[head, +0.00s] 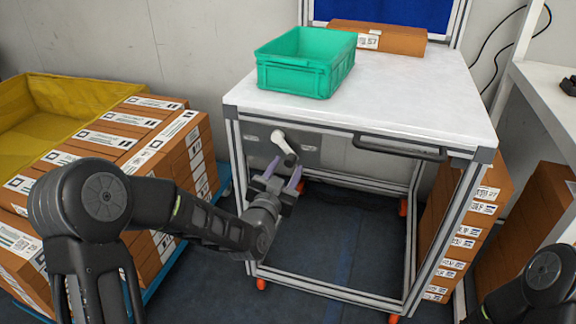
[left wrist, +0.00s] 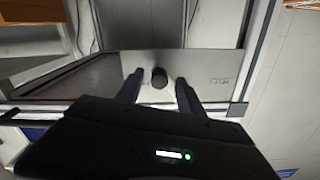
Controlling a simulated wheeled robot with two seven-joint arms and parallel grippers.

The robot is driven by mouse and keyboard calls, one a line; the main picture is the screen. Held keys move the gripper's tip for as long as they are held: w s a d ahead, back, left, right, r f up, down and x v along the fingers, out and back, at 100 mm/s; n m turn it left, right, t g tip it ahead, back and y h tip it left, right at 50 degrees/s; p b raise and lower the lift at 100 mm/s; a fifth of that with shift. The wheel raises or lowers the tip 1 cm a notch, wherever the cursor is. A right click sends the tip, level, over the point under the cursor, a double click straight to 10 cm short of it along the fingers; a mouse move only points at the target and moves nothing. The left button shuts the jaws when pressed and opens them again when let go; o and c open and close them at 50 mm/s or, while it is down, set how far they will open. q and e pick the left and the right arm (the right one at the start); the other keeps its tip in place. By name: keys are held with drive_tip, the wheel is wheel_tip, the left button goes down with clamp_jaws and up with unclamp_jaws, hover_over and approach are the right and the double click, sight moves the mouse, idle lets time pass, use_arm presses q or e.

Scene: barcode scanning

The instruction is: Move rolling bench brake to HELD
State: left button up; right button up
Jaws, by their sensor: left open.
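The rolling bench (head: 390,95) has a white top and a metal frame on orange-footed casters. A grey plate (head: 310,158) under its front left edge carries the brake lever (head: 284,145), a pale handle that slants down to the right. Small labels sit on the plate at either side of the lever; I cannot read them. My left gripper (head: 283,178) is open just in front of and below the lever. In the left wrist view, the lever's dark round end (left wrist: 159,77) shows between the spread fingers (left wrist: 159,92), with gaps at both sides. My right gripper is out of view.
A green bin (head: 305,78) and a brown carton (head: 378,38) stand on the bench top. A black handle (head: 400,148) runs along its front edge. Stacked cartons (head: 140,130) and a yellow container (head: 50,120) are at the left. More cartons (head: 465,230) stand at the right.

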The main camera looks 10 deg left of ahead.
use_arm(q)
drive_tip(key=shift+w, duration=0.85)
drive_tip(key=shift+c, duration=0.6)
clamp_jaws()
